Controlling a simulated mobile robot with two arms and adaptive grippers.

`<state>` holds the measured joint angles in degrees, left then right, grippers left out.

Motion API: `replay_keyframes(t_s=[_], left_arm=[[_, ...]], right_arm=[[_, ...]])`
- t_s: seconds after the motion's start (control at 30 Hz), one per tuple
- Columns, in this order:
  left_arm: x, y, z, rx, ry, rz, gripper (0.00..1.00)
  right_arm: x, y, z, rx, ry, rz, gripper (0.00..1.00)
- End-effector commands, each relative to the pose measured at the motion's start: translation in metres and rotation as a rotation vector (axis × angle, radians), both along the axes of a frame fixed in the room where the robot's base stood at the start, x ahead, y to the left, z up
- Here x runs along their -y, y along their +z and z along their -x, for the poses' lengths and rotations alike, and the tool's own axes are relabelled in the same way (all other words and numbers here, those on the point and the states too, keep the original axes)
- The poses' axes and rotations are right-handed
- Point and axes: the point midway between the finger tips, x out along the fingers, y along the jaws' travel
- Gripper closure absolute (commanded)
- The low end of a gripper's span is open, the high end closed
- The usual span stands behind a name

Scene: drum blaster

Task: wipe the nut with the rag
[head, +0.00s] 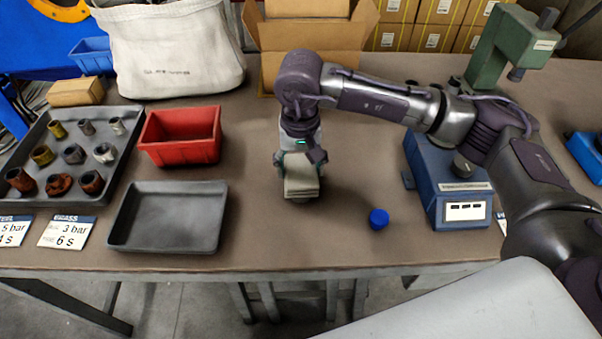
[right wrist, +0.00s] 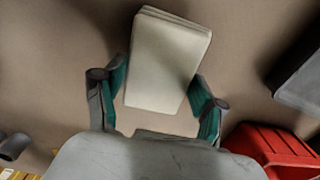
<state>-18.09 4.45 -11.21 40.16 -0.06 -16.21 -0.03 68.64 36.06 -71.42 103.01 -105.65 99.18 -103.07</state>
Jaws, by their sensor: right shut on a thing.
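A folded, pale grey-beige rag (head: 301,178) is between the fingers of my right gripper (head: 301,158), over the middle of the table. In the right wrist view the rag (right wrist: 168,60) shows as a thick layered pad, with the teal-padded fingers (right wrist: 160,98) on either side of it. The gripper is shut on it. I cannot tell whether the rag touches the table. A small blue round piece (head: 378,218) stands on the table to the right of the rag; I cannot tell if it is the nut. My left gripper is out of view.
A grey tray (head: 122,120) with several metal and rusty sleeves is at left. A red bin (head: 180,137) and an empty dark tray (head: 168,216) stand left of the gripper. A blue scale-like device (head: 447,185) is at right. Bare table surrounds the rag.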

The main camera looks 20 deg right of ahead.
Motion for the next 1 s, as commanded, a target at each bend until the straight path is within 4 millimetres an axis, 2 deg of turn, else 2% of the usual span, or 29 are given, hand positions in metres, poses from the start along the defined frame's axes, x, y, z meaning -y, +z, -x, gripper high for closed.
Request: replay_keyframes(t_s=[0.37, 0.67, 1.0], left_arm=[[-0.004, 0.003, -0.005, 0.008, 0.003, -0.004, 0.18], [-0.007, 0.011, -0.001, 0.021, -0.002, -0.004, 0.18], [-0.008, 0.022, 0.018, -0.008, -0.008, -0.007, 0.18]], right_arm=[[0.0, 0.003, -0.001, 0.0, 0.0, 0.0, 0.58], [0.0, 0.03, -0.001, 0.002, 0.0, 0.0, 0.58], [0.0, 0.061, -0.001, 0.001, 0.0, -0.001, 0.58]])
